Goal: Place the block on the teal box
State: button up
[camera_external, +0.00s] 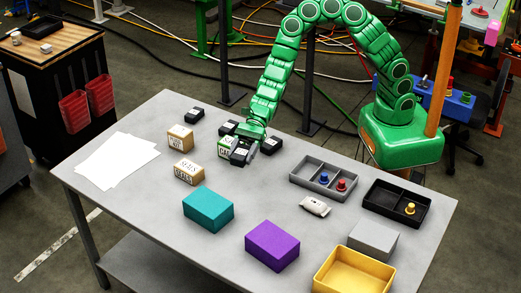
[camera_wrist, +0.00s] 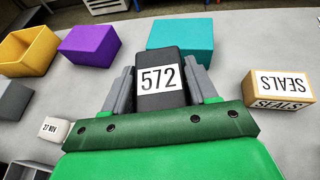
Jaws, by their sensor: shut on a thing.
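My gripper (camera_wrist: 160,88) is shut on a black block (camera_wrist: 158,77) with a white label reading 572, its fingers on either side of it. In the external view my gripper (camera_external: 240,152) is over the back middle of the grey table; the held block is hard to make out there, and I cannot tell its height above the table. The teal box (camera_external: 208,208) stands apart from my gripper, nearer the front of the table. It also shows in the wrist view (camera_wrist: 181,32), beyond the held block and partly hidden by it.
A tan SEALS box (camera_external: 189,171), another tan box (camera_external: 180,138) and dark blocks (camera_external: 194,115) stand near my gripper. A purple box (camera_external: 272,246), a yellow bin (camera_external: 354,272), a grey block (camera_external: 373,240) and compartment trays (camera_external: 324,178) are to the right. Papers (camera_external: 116,160) lie left.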

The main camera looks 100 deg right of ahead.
jog(key=a+r+n+g+y, duration=0.2)
jog(key=a+r+n, duration=0.1)
jog(key=a+r, duration=0.35)
send_over(207, 202)
jog(key=s, duration=0.2)
jog(key=f, duration=0.7)
jog(key=shift+w+d+f, duration=0.15)
jog(key=shift+w+d, duration=0.1)
jog(key=shift+d, duration=0.1)
jog(key=shift+w+a+f+g, duration=0.25)
jog(key=shift+w+f+g, duration=0.15)
jog(key=shift+w+f, duration=0.45)
jog(key=shift+s+f, duration=0.15)
jog(key=shift+f, duration=1.4)
jog(key=shift+f, duration=0.1)
jog(key=o, duration=1.5)
